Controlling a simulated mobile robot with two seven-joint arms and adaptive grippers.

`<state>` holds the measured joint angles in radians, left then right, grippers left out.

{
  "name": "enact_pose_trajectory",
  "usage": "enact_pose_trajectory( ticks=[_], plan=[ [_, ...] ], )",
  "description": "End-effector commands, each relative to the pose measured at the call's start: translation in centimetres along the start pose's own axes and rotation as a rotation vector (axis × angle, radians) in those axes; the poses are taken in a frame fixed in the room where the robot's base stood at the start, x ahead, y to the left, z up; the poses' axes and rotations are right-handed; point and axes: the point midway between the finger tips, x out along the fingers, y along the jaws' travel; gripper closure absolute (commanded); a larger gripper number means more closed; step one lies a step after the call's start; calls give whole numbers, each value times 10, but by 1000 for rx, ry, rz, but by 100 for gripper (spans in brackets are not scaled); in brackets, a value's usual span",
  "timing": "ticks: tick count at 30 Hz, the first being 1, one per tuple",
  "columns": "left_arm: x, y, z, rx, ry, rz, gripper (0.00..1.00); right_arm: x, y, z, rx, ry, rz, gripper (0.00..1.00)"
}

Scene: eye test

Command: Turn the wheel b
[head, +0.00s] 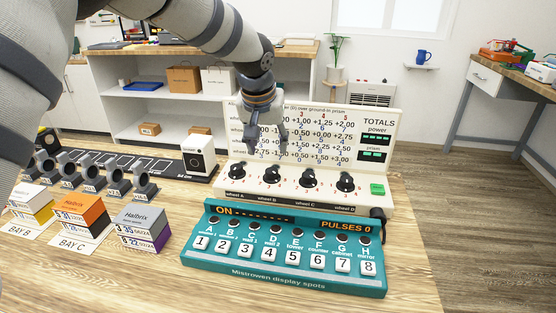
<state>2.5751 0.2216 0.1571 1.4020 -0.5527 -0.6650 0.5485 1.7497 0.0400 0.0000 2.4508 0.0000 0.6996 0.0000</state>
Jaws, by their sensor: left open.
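Wheel B (272,175) is a black knob, second from the left on the sloped front of a cream panel (390,150). Wheel A (238,170) is to its left, wheel C (308,179) and wheel D (346,183) to its right. My left gripper (267,148) hangs pointing down above wheel B, in front of the printed number chart. Its fingers are apart with nothing between them. It appears clear of the knob, though the exact gap is hard to tell. My right gripper is out of view.
A teal box with numbered keys (285,282) stands in front of the panel. A green button (377,190) is at the panel's right. Labelled boxes (82,214), dark cylindrical pieces (117,182) and a white device (199,156) stand to the left. Bare tabletop (410,240) lies at the right.

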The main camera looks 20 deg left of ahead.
Motion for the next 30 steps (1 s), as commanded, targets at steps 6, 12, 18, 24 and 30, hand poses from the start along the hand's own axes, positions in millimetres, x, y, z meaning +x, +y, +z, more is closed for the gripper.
enact_pose_trajectory(
  ticks=[6, 12, 18, 24, 30],
  plan=[
    [68, 0, 5, 2, -15, -3, 52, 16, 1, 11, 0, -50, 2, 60],
    [97, 0, 4, 1, -10, -2, 52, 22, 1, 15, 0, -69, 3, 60],
    [101, 0, 2, 1, -4, -2, 52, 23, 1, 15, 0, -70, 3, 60],
    [101, 0, 2, 1, -4, -1, 66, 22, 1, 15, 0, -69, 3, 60],
    [101, 0, 2, 2, -4, -1, 100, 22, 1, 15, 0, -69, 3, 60]
  ],
)
